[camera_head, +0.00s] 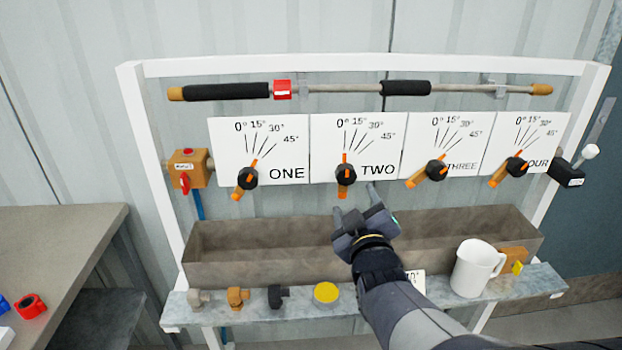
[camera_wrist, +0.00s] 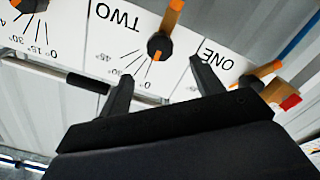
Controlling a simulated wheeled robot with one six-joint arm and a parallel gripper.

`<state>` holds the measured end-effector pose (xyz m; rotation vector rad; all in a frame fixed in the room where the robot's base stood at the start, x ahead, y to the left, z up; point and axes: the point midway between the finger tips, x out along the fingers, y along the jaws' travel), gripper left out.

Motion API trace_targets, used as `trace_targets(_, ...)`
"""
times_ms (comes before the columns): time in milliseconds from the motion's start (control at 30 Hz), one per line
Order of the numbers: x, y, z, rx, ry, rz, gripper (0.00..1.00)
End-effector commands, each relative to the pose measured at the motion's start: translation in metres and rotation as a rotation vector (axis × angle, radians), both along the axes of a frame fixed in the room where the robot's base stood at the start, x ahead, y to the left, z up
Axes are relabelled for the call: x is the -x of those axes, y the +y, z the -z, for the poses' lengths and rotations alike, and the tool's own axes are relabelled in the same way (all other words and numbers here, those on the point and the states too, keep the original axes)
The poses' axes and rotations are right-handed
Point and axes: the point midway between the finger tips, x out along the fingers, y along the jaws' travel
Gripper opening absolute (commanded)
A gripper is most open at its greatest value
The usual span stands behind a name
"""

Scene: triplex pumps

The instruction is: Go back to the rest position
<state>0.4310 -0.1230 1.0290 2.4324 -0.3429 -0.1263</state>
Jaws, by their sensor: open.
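My gripper (camera_head: 354,203) is open and empty, in front of the trough and just below the knob of panel TWO. In the wrist view its two fingers (camera_wrist: 160,88) are spread apart with nothing between them. The black and orange knob TWO (camera_head: 346,174) stands with its handle upright near 0°. It also shows beyond the fingers in the wrist view (camera_wrist: 160,46). Knobs ONE (camera_head: 248,177), THREE (camera_head: 437,168) and FOUR (camera_head: 515,166) have tilted handles. My gripper does not visibly touch any knob.
A trough (camera_head: 262,262) runs below the panels. The shelf (camera_head: 420,295) holds several small fittings, a yellow disc (camera_head: 326,293) and a white mug (camera_head: 472,270). A brass valve (camera_head: 188,168) is at left. A table (camera_head: 50,245) stands at far left.

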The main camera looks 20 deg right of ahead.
Motion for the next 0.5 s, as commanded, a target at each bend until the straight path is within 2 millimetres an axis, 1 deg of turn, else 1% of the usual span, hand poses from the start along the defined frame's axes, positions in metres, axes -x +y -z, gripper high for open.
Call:
trace_targets(133, -0.006, -0.002, -0.001, 0.0, -0.001, -0.001, 0.63)
trace_targets(233, -0.015, -0.004, 0.0, -0.001, 0.0, -0.001, 0.63)
trace_targets(500, -0.05, -0.014, 0.0, -0.001, 0.001, 0.0, 0.63)
